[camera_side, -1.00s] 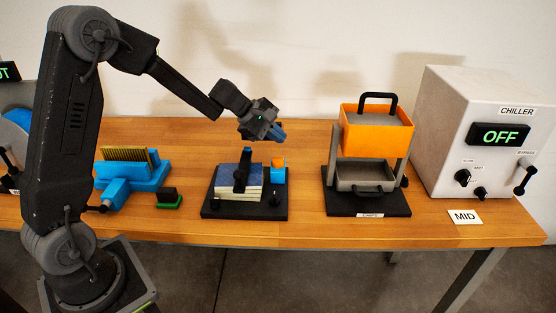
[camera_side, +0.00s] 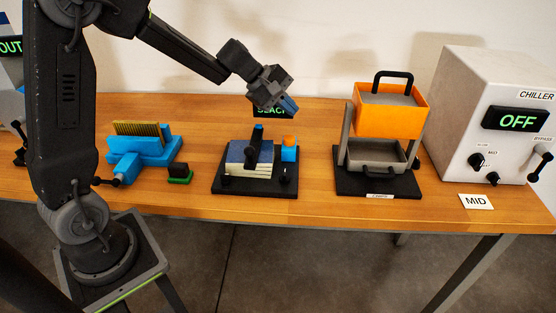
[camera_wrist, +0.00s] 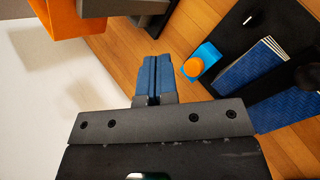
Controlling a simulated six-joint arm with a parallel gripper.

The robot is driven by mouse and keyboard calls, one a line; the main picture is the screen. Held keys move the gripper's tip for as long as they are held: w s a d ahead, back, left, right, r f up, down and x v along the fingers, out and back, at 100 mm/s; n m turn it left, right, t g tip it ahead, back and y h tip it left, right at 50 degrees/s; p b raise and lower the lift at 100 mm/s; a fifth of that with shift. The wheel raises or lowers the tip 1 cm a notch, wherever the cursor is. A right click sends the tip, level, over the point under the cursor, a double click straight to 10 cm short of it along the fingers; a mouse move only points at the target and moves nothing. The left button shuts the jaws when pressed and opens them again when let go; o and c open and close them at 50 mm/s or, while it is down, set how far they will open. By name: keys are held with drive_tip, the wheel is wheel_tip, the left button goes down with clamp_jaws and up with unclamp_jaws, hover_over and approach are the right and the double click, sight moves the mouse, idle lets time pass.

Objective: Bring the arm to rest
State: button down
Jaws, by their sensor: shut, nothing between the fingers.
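My gripper (camera_side: 290,106) hangs in the air above the back of the table, over the black base with the blue-topped stack (camera_side: 236,158). Its blue fingers are pressed together and hold nothing. In the wrist view the shut fingers (camera_wrist: 153,78) point away over the bare wood. The small blue block with the orange top (camera_side: 288,149) stands apart from the fingers, below them in the side view. My arm reaches in from the left, bent at the elbow.
An orange bin on a grey stand (camera_side: 385,110) is right of my gripper. A blue fixture with a comb-like top (camera_side: 142,152) stands left. A dark display behind my gripper is partly hidden.

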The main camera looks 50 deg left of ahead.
drive_tip(key=s+d+r+m+g+y, duration=0.1)
drive_tip(key=s+d+r+m, duration=0.2)
drive_tip(key=s+m, duration=0.3)
drive_tip(key=s+d+r+m+g+y, duration=0.1)
drive_tip(key=s+d+r+m, duration=0.25)
drive_tip(key=s, duration=0.45)
drive_tip(key=s+a+m+t+y, duration=0.1)
drive_tip(key=s+m+y, duration=0.2)
drive_tip(key=s+m, duration=0.4)
drive_tip(key=s, duration=0.6)
drive_tip(key=shift+s+a+f+y, duration=0.2)
drive_tip(key=shift+s+a+y, duration=0.1)
drive_tip(key=shift+y, duration=0.1)
drive_tip(key=shift+d, duration=0.1)
idle(1.3)
